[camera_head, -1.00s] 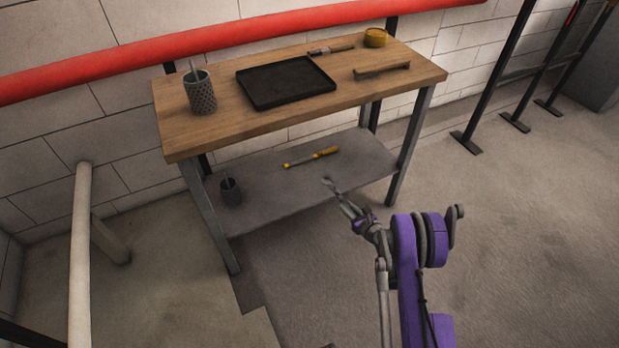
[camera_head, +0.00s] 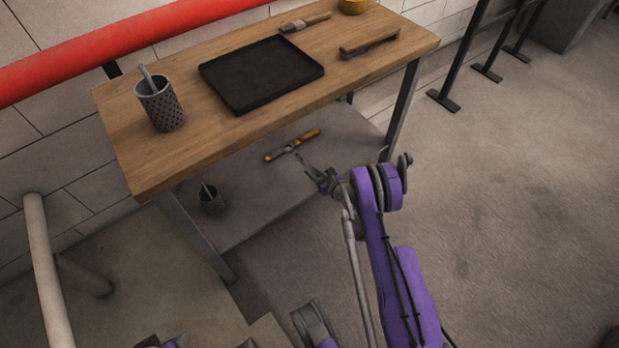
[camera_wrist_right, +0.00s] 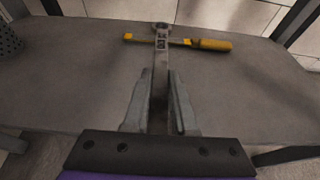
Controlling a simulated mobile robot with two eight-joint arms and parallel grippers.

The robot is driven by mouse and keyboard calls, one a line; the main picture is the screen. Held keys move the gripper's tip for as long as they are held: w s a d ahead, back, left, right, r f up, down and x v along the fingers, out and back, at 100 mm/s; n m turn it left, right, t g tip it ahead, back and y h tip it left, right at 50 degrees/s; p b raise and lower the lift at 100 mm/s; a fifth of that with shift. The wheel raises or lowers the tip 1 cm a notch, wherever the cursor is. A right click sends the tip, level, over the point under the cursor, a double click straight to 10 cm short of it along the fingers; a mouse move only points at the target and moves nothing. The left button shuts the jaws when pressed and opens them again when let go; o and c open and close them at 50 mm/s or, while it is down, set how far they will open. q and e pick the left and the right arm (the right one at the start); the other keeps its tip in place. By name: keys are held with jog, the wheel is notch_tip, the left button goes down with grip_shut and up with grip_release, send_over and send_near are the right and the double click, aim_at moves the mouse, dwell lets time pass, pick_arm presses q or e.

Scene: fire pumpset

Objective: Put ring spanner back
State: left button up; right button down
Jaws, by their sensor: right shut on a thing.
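My right gripper (camera_head: 316,175) is shut on the grey ring spanner (camera_head: 302,160). In the right wrist view the gripper (camera_wrist_right: 160,100) has the spanner (camera_wrist_right: 161,45) between its fingers, its ring end pointing away. The spanner is over the lower shelf (camera_head: 255,200) of the workbench and crosses in front of a yellow-handled tool (camera_head: 308,137). I cannot tell whether the two touch. My left gripper does not show clearly in either view.
The wooden bench top (camera_head: 190,160) is above the lower shelf. A small cup (camera_head: 212,203) stands on the shelf.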

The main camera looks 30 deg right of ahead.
aim_at(313, 183)
notch_tip(313, 183, down, 5)
jog(key=shift+f+b, duration=0.2)
jog(key=shift+b, duration=0.45)
jog(key=c, duration=0.7)
grip_release()
